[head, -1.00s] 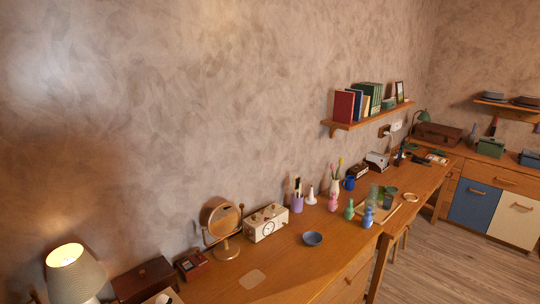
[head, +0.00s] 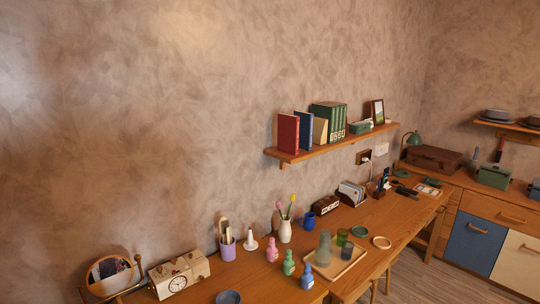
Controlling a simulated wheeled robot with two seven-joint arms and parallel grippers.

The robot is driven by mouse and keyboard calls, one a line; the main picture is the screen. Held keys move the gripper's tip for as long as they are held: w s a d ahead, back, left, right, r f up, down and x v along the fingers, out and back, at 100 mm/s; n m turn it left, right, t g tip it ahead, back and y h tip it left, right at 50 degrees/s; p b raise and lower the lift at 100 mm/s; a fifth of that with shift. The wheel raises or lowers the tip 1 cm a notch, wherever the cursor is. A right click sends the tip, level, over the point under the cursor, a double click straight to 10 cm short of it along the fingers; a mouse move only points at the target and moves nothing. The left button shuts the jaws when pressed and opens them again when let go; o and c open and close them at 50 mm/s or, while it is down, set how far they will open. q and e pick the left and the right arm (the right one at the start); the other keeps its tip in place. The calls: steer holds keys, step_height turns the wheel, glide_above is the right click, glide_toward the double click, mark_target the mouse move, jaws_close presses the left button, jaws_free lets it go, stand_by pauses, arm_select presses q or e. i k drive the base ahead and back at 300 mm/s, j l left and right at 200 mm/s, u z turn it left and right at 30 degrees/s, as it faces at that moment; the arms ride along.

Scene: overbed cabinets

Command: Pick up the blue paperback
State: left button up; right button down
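A blue book (head: 304,131), which looks like the paperback, stands upright on the wooden wall shelf (head: 336,142). It is between a red book (head: 288,133) on its left and a cream book (head: 320,131) on its right. A gap shows between the red and blue books. Neither of my grippers is in the head view.
Green volumes (head: 329,118), a green box (head: 359,127) and a picture frame (head: 377,112) share the shelf. Floor shows at lower right.

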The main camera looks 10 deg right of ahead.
mark_target(306, 119)
steer(key=i+l, duration=0.15)
steer(key=l, duration=0.2)
steer(key=i+l+u, duration=0.1)
steer(key=l, duration=0.25)
steer(key=i+l, duration=0.15)
steer(key=l, duration=0.25)
steer(key=i+l, duration=0.1)
steer(key=l, duration=0.25)
steer(key=i+l+u, duration=0.1)
steer(key=l, duration=0.25)
steer(key=i+l, duration=0.15)
steer(key=l, duration=0.25)
